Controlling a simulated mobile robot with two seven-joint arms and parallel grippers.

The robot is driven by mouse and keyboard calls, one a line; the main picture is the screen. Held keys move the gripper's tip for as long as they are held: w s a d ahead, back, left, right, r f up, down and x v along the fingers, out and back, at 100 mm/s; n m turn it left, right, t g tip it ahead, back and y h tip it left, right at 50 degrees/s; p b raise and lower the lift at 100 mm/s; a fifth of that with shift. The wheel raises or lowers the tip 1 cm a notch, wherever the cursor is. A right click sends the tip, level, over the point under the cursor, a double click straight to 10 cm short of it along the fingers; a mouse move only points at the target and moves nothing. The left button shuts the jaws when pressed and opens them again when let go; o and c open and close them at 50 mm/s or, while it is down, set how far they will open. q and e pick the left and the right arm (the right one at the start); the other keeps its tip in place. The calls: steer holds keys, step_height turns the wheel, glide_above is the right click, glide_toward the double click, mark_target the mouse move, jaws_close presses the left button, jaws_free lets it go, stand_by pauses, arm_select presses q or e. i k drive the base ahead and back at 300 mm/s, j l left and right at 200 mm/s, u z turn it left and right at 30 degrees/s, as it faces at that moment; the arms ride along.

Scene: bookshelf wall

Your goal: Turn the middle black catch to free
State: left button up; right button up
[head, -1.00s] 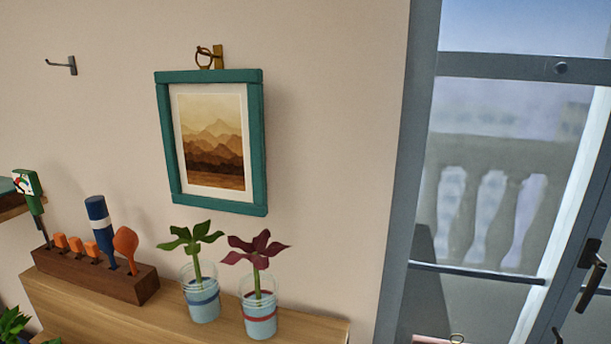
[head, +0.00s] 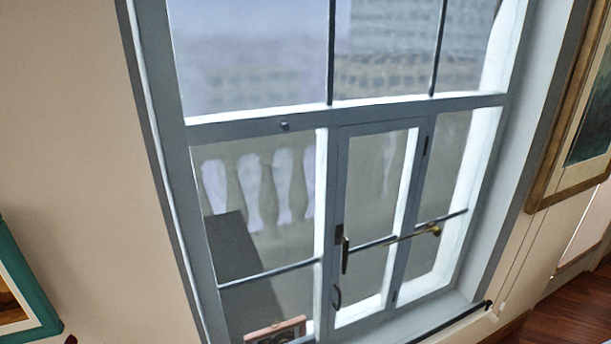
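No gripper of mine shows in the head view. A grey-framed window fills the middle, with a small casement (head: 378,215) that looks closed. On the casement's left stile is a dark upright handle (head: 345,255) with a dark plate beside it. A curved black pull (head: 337,297) sits lower down the same side. A small dark knob (head: 284,126) is on the crossbar to the upper left. I cannot tell which of these, if any, is the middle black catch, or how it is set.
A brass-ended stay (head: 432,229) crosses the casement. A small framed picture (head: 275,332) stands at the bottom of the window. A teal frame (head: 38,322) hangs at the lower left, a wooden frame (head: 545,185) at the right. Wooden floor (head: 565,312) shows at the lower right.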

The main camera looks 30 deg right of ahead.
mark_target(488, 303)
steer(key=z, duration=1.35)
